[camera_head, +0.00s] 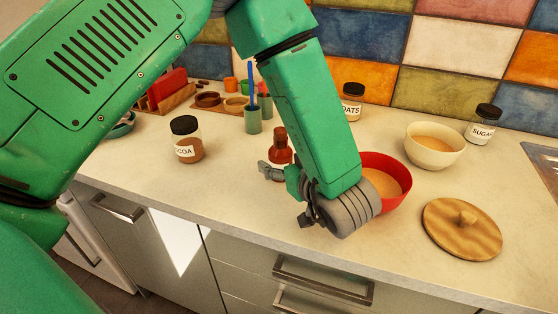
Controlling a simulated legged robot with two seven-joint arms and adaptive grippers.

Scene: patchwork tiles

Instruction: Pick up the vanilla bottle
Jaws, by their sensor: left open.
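A small brown bottle (280,141), seemingly the vanilla bottle, stands upright on the counter left of the red bowl. My left gripper (285,195) is open and empty, low over the counter just in front of the bottle. One finger overlaps the bottle's base in the picture and the other is nearer the counter's front edge. I cannot tell whether the gripper touches the bottle. My right gripper does not show.
A red bowl (399,196) sits partly behind my left wrist. A cocoa jar (188,146) stands to the left, cups (253,121) behind. An oats jar (352,104), cream bowl (434,151), sugar jar (482,127) and wooden lid (461,238) are right. The front counter strip is clear.

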